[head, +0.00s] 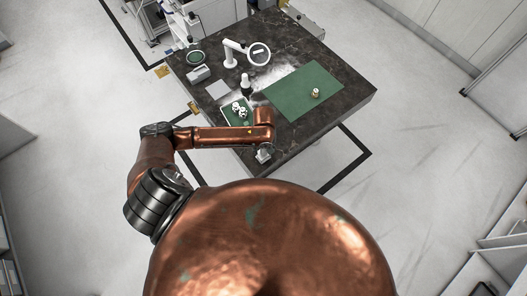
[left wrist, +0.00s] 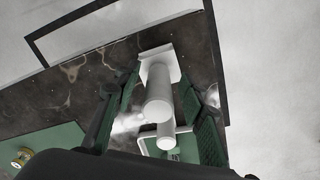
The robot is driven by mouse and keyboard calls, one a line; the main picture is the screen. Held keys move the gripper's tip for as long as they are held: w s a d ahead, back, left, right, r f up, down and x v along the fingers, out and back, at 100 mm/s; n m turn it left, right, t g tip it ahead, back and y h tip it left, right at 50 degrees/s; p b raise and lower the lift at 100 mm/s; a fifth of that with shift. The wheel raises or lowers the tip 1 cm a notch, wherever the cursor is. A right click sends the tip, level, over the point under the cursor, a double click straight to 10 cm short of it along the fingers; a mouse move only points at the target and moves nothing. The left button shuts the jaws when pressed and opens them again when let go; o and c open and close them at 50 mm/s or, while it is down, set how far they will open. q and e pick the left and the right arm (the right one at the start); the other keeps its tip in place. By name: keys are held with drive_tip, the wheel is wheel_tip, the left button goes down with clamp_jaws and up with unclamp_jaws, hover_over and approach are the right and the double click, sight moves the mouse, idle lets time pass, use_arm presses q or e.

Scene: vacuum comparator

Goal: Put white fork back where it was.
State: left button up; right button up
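A white piece, which I take to be the white fork (left wrist: 158,106), shows in the left wrist view between the two green-padded fingers of my left gripper (left wrist: 159,77). It has a flat block at its far end and a round stem towards the palm. The fingertips lie close on both sides of the block; whether they press on it is unclear. In the head view my left gripper (head: 264,153) is at the near edge of the dark table, low in the picture, and the fork is too small to make out there. My right gripper is out of view.
The dark stone table (head: 345,76) carries a green mat (head: 290,100) with a small brass weight (head: 315,92). A tray (head: 226,119) with pale round pieces is beside my left forearm. The table's near right part is clear.

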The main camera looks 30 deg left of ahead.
use_arm(q)
wheel_tip(320, 180, up, 8)
drive_tip(key=shift+r, duration=0.7)
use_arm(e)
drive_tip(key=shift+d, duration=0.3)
use_arm(q)
drive_tip(key=shift+s, duration=0.1)
